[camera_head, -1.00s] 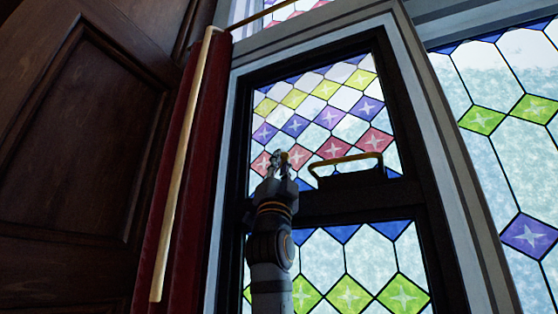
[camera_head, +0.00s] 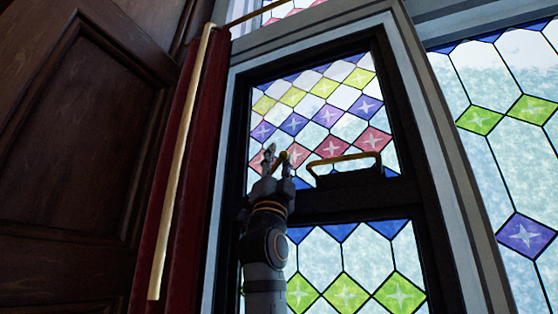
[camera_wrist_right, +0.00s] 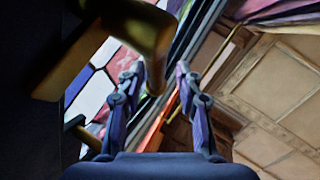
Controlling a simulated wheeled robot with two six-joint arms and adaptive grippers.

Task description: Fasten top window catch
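The window sash (camera_head: 408,203) is dark-framed with patterned stained glass. A brass bar handle (camera_head: 345,158) on a dark base sits on its middle rail. A small brass piece (camera_head: 283,158), perhaps the catch's lever, shows at my right gripper (camera_head: 277,163), left of that handle. In the right wrist view, a brass lever (camera_wrist_right: 140,28) looms large and blurred at upper left; its end hangs near the gap between the fingertips. My right gripper (camera_wrist_right: 156,78) has its fingers apart there; I cannot tell whether they touch the brass. My left gripper is not in view.
A red curtain (camera_head: 195,185) with a pale gold pole (camera_head: 180,165) hangs left of the window. Dark wood panelling (camera_head: 75,160) fills the far left. A fixed stained-glass pane (camera_head: 500,130) stands at right.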

